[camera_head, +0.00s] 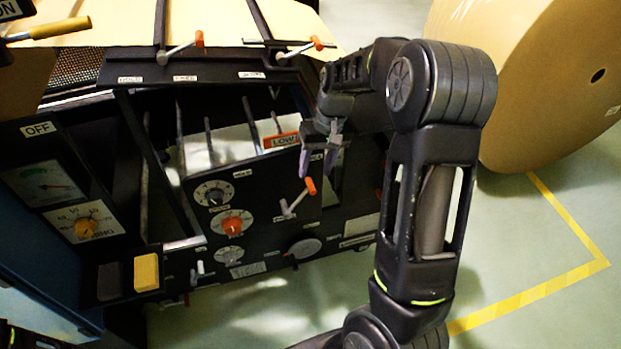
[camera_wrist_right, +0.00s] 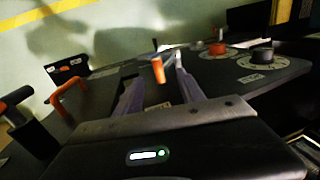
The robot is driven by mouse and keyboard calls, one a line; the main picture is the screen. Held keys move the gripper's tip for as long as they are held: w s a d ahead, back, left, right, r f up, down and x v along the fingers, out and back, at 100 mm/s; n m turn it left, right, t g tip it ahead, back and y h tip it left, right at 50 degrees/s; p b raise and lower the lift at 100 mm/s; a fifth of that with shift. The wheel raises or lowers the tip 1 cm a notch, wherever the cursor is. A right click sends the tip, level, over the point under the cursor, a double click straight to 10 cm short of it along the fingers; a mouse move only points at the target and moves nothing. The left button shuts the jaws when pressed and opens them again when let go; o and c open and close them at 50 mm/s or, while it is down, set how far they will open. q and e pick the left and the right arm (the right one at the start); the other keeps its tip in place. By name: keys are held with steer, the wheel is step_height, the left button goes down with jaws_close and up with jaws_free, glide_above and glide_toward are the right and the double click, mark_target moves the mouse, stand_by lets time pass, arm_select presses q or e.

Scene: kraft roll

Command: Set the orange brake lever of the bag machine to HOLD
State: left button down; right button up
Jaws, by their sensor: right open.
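The machine's dark front panel carries a lever (camera_head: 310,186) with a grey arm and an orange grip, angled up to the right; I take it as the brake lever. My right gripper (camera_head: 319,168) is open with its fingers pointing down just above this grip. In the right wrist view the orange grip (camera_wrist_right: 158,71) appears between the two open fingers, near their tips; I cannot tell whether they touch it. Small white labels sit around the lever, too small to read surely. My left gripper is not in view.
Two more orange-tipped levers (camera_head: 200,39) (camera_head: 317,43) stand on the upper rail. Dials, including an orange one (camera_head: 233,223), lie left of the lever. An orange handle (camera_wrist_right: 70,94) rises left of the fingers. A big kraft roll (camera_head: 540,80) stands at right.

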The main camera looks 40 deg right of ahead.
mark_target(311, 186)
steer(key=shift+a+f, duration=0.1)
steer(key=shift+f, duration=0.05)
steer(key=f, duration=0.2)
steer(key=a+f, duration=0.1)
steer(key=f, duration=0.4)
steer(key=shift+w+a+f, duration=0.2)
steer(key=shift+f, duration=0.05)
jaws_close()
stand_by(0.5)
steer(key=shift+d, duration=0.1)
stand_by(0.8)
